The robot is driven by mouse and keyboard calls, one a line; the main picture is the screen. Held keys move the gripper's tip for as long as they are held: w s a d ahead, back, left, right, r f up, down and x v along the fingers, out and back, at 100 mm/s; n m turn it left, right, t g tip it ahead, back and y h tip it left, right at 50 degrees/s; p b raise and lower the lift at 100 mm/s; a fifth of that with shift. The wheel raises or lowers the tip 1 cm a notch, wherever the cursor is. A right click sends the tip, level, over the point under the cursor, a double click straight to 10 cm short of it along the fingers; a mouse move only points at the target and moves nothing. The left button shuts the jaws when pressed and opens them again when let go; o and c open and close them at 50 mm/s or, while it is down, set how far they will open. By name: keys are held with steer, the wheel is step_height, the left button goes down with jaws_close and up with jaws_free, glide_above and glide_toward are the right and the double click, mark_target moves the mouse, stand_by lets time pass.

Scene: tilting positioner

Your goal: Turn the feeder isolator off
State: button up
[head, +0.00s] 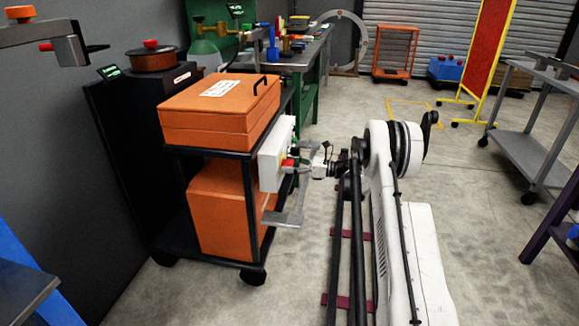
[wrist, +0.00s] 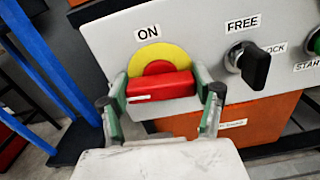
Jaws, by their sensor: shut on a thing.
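The feeder isolator is a red handle (wrist: 160,86) on a yellow disc (wrist: 158,56), with an ON label above it. The handle lies roughly level across the disc, with a small white mark near its left end. My gripper (wrist: 163,98) is shut on it, one finger at each end. In the head view, the white control box (head: 270,165) is on the side of the cart, with a small red part (head: 287,163) facing my gripper (head: 303,163). Any OFF label is hidden or out of view.
Right of the isolator are a black key switch (wrist: 254,66) marked FREE and LOCK and a green START button (wrist: 316,42). The cart carries orange cases (head: 220,110). A grey bracket (head: 287,215) juts out below the box.

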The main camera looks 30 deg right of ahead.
steer(key=shift+n, duration=0.5)
steer(key=o, duration=1.2)
steer(key=shift+c, duration=0.2)
steer(key=v, duration=1.2)
steer(key=shift+r, duration=0.1)
